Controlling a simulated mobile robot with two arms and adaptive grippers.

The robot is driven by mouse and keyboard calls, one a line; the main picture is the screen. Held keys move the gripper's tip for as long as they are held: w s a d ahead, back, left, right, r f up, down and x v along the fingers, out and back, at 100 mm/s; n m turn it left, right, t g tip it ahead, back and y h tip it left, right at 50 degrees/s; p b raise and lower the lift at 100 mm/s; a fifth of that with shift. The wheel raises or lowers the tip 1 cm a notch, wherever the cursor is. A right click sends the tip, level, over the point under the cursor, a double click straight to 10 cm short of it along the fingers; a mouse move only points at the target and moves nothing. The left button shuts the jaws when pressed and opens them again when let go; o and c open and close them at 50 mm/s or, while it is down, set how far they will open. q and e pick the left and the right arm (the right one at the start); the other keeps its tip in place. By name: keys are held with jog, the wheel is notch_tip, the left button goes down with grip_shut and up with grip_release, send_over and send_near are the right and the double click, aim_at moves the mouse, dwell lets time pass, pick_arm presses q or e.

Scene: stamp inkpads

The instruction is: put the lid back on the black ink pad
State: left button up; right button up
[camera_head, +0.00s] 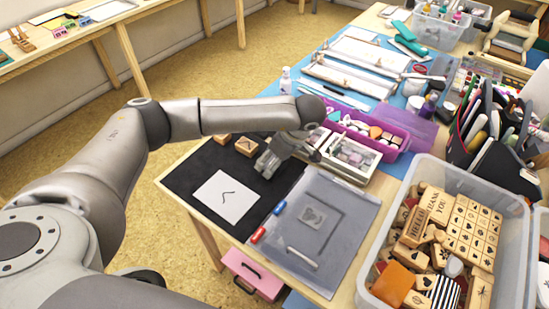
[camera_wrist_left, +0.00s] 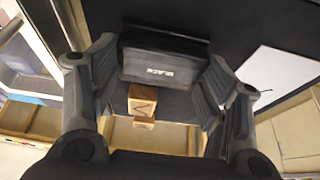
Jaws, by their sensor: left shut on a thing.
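My left gripper (camera_head: 268,164) is low over the black mat (camera_head: 199,171), near the table's edge. In the left wrist view my left gripper (camera_wrist_left: 160,82) is shut on a black lid (camera_wrist_left: 164,68) with "BLACK" printed on it. The lid sits between the two fingers and looks tilted. In the head view the gripper hides most of what it holds. I cannot make out the open black ink pad apart from the dark mat, nor tell whether the lid touches it. My right gripper is not in view.
Two wooden stamps (camera_head: 246,146) lie behind the gripper; one wooden block (camera_wrist_left: 143,100) shows in the wrist view. A white card (camera_head: 225,197) with a check mark lies in front. A grey tray (camera_head: 345,235), a divided box (camera_head: 348,160) and a stamp bin (camera_head: 478,177) crowd the right.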

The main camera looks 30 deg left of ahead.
pick_arm(q)
jog(key=shift+f, duration=0.2)
dwell(0.5)
jog(key=shift+b, duration=0.45)
dwell(0.5)
jog(key=o, duration=0.8)
jog(key=shift+o, duration=0.8)
jog(key=shift+r, duration=0.1)
